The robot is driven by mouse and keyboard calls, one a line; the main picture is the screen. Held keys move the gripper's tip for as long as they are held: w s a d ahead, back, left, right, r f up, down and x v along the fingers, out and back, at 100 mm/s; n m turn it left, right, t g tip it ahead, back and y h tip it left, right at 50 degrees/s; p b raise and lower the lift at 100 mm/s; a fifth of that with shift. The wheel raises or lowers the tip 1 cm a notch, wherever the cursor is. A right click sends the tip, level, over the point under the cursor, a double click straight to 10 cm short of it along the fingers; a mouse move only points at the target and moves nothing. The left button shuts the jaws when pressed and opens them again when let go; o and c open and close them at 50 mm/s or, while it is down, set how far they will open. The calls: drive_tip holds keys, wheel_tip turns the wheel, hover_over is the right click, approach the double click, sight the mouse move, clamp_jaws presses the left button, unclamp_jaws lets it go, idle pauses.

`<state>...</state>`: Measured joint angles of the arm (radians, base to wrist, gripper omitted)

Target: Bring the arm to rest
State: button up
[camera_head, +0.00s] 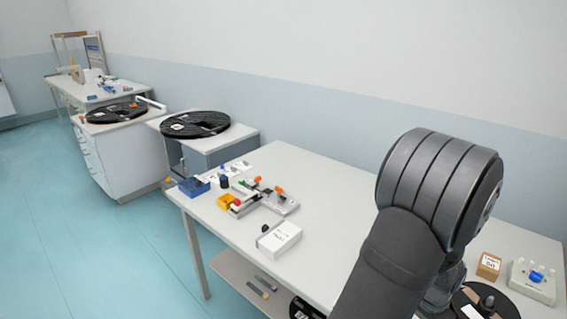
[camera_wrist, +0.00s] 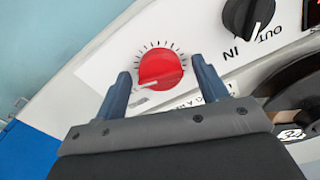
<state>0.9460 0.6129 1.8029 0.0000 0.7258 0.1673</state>
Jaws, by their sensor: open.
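My gripper (camera_wrist: 161,66) shows in the wrist view with its two blue-grey fingers apart. A red knob (camera_wrist: 160,70) with a white pointer line and a ring of tick marks lies in the gap between the fingertips. A small space shows on each side of it, and I cannot tell the depth between fingers and knob. In the head view my dark arm fills the right part of the picture, and my gripper is hidden there.
A black knob (camera_wrist: 247,14) marked IN and OUT sits close to my right finger, and a dark reel (camera_wrist: 300,90) lies at the right. In the head view the table (camera_head: 330,185) holds a white box (camera_head: 279,239), small parts and a brown box (camera_head: 488,265).

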drive_tip(key=n, duration=0.6)
drive_tip(key=shift+n, duration=0.3)
idle(0.6)
drive_tip(key=s+a+r+t+h, duration=0.1)
drive_tip(key=a+r+t+h, duration=0.1)
drive_tip(key=a+r, duration=1.3)
drive_tip(key=s+a+t, duration=0.1)
drive_tip(key=s+a, duration=0.3)
drive_tip(key=a, duration=0.3)
drive_tip(key=s+a+r+n+t, duration=0.1)
drive_tip(key=s+a+t, duration=0.1)
drive_tip(key=s+a, duration=0.3)
drive_tip(key=shift+s+a+r, duration=0.2)
drive_tip(key=shift+a+r, duration=0.05)
drive_tip(key=shift+a, duration=1.2)
